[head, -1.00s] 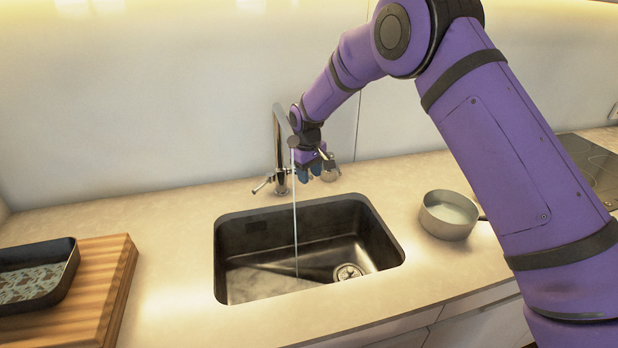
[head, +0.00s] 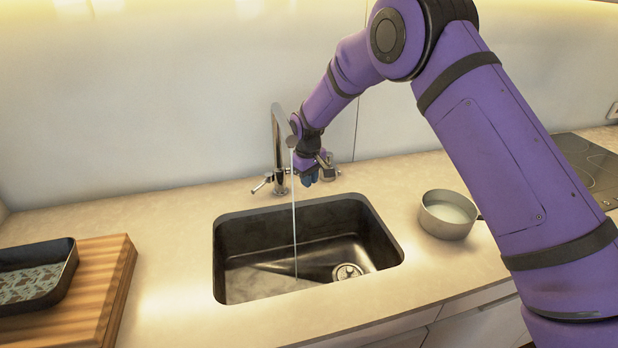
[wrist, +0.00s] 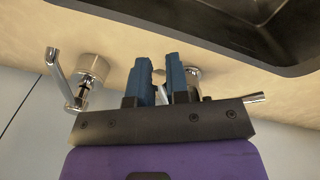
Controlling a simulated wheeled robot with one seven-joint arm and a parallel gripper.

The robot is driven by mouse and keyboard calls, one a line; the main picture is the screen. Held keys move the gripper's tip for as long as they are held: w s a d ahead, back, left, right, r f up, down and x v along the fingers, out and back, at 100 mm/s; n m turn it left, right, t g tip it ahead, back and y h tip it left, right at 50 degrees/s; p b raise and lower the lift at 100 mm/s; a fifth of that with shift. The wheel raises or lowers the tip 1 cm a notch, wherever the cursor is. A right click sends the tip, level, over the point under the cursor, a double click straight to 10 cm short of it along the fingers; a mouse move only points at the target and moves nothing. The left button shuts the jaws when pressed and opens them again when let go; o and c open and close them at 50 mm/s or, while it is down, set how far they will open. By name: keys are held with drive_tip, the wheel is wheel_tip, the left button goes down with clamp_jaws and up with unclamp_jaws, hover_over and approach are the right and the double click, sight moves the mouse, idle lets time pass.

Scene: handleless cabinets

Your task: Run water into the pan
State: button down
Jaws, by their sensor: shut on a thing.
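The chrome faucet (head: 279,140) stands behind the black sink (head: 227,262), and a thin stream of water (head: 295,230) falls from its spout into the basin. The pan (head: 448,226), a small metal one with a pale interior, sits upright on the counter right of the sink, outside the stream. My gripper (head: 309,181) is low beside the faucet's base, on its right. In the wrist view its blue fingers (wrist: 160,80) are shut on a small faucet handle (wrist: 160,92), mostly hidden between them. Another lever (wrist: 255,98) sticks out on the faucet's other side.
A metal dispenser (wrist: 92,68) with a bent spout stands close to my gripper on the counter. A wooden board (head: 108,270) with a black tray (head: 66,276) lies at the left. A dark cooktop (head: 590,165) is at the far right. My arm spans the right side.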

drive_tip(key=shift+s+f+t, duration=0.1)
drive_tip(key=shift+f+t, duration=0.5)
drive_tip(key=shift+t, duration=0.2)
drive_tip(key=c, duration=1.1)
unclamp_jaws()
drive_tip(key=v, duration=1)
drive_tip(key=shift+d+r, duration=0.25)
drive_tip(key=shift+r, duration=0.15)
drive_tip(key=shift+s, duration=0.1)
